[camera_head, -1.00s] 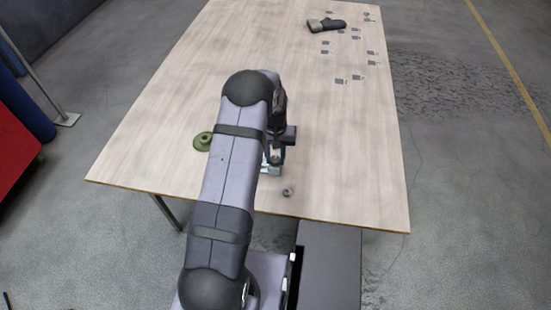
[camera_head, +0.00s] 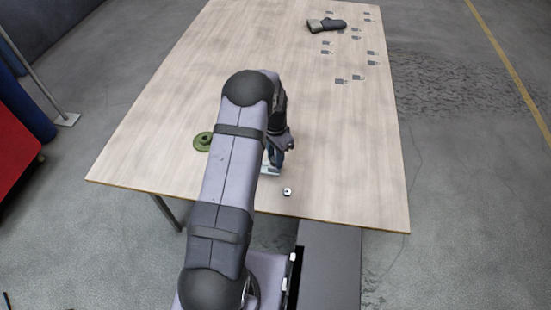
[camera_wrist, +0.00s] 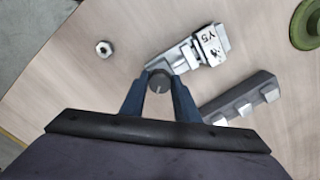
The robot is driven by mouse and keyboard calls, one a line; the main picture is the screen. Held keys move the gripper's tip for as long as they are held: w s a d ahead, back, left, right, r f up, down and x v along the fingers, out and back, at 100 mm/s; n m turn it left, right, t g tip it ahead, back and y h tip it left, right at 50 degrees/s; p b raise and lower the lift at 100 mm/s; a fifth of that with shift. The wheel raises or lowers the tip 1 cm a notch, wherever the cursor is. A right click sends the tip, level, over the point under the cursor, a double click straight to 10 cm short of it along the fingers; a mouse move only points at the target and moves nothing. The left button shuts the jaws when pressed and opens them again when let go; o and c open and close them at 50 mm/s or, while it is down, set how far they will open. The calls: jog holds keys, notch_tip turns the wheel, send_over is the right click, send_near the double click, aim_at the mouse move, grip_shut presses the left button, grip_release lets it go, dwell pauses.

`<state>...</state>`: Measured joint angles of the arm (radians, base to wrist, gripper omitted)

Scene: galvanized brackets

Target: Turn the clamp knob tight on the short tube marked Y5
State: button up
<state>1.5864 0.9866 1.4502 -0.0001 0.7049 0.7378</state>
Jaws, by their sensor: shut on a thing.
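The short tube marked Y5 (camera_wrist: 209,41) lies on the table, a silver fitting with a white label. A bracket arm runs from it to a dark round clamp knob (camera_wrist: 160,82), which has a pale line on its top. My gripper (camera_wrist: 160,88) is shut on the clamp knob, with one blue finger on each side of it. In the head view my gripper (camera_head: 273,160) is low over the table near its front edge, and my arm hides part of the silver fitting there.
A grey block with square notches (camera_wrist: 240,103) lies beside the tube. A loose hex nut (camera_wrist: 104,49) is on the table, also seen in the head view (camera_head: 287,191). A green round flanged part (camera_head: 203,141) lies left of my arm. A dark glove-like object (camera_head: 326,25) and several small brackets lie far back.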

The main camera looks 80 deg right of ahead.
jog(key=m, duration=0.7)
jog(key=o, duration=0.9)
jog(key=shift+m, duration=0.4)
jog(key=shift+r, duration=0.1)
jog(key=shift+r+p, duration=2.15)
jog(key=shift+r, duration=0.75)
